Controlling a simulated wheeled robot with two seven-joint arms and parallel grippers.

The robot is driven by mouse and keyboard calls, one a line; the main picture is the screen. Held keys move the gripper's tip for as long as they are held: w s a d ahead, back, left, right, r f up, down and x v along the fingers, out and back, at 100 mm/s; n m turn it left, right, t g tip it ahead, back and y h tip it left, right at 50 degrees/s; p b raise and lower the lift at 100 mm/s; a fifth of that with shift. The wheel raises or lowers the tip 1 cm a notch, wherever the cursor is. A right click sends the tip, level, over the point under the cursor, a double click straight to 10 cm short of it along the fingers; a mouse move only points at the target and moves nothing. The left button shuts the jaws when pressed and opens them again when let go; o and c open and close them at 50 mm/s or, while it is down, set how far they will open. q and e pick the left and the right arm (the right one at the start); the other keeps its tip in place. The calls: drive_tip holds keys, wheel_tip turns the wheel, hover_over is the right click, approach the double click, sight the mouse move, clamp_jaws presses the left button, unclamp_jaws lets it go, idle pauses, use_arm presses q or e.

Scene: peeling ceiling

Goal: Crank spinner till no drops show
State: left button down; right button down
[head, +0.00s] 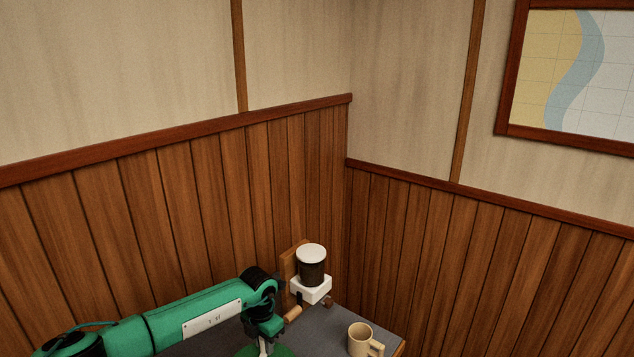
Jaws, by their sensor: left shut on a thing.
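The spinner (284,352) shows only as a green rounded top, cut off by the bottom edge of the head view. My left gripper (265,346) comes in from the left and points down over this top. It is shut on the spinner's crank, which the fingers and the frame edge mostly hide. The spinner's bowl is out of view, so I cannot see whether it holds drops. My right gripper is not in view.
A dark jar with a white lid (312,253) and white base stands against a wooden board (288,264), close behind my left gripper. A tan mug (360,339) stands right on the grey tabletop (325,337), near its edge. Panelled walls (420,240) meet behind.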

use_arm(q)
drive_tip(key=shift+s+d+f, duration=0.1)
drive_tip(key=shift+s+d, duration=0.05)
drive_tip(key=shift+d, duration=0.05)
drive_tip(key=shift+s+d, duration=0.4)
drive_tip(key=shift+d, duration=0.45)
drive_tip(key=shift+c, duration=1.8)
unclamp_jaws()
